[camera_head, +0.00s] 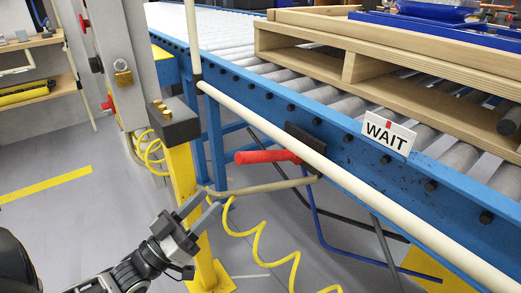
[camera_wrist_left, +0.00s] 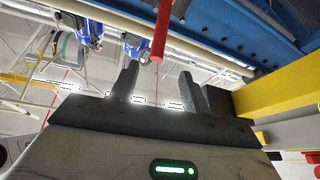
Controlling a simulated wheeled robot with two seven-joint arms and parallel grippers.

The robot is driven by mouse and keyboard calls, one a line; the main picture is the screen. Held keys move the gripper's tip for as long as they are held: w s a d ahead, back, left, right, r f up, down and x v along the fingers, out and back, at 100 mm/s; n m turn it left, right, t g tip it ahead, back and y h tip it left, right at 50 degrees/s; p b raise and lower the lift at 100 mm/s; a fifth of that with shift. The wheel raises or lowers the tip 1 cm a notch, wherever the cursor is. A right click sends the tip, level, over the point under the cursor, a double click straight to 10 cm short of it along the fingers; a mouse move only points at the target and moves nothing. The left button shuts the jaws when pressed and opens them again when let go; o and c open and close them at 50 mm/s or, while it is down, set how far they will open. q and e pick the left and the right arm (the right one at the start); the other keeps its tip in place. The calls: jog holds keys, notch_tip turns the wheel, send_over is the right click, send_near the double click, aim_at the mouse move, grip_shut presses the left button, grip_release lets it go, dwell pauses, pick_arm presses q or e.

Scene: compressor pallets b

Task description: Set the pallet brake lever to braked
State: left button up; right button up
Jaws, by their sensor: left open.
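The brake lever has a red handle (camera_head: 266,156) that points left from a dark mount (camera_head: 305,140) on the side of the blue conveyor frame. I take this as the brake lever; its braked position is not marked that I can see. My left gripper (camera_head: 203,204) is open and empty, below and to the left of the handle, apart from it. In the left wrist view the red handle (camera_wrist_left: 162,32) hangs above the gap between my open fingers (camera_wrist_left: 159,72). My right gripper is not in view.
A long cream rail (camera_head: 335,172) runs along the conveyor front. A tan bar (camera_head: 262,187) crosses under the handle, close to my fingers. A yellow post (camera_head: 183,185) stands beside the gripper, with a coiled yellow hose (camera_head: 262,250) below. A wooden pallet (camera_head: 385,55) and WAIT sign (camera_head: 388,132) are right.

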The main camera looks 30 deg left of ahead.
pick_arm(q)
send_near(253, 157)
jog(key=w, duration=0.3)
jog(key=b+x, duration=0.1)
jog(key=x, duration=0.7)
jog(key=shift+a, duration=0.2)
jog(key=shift+f, duration=0.1)
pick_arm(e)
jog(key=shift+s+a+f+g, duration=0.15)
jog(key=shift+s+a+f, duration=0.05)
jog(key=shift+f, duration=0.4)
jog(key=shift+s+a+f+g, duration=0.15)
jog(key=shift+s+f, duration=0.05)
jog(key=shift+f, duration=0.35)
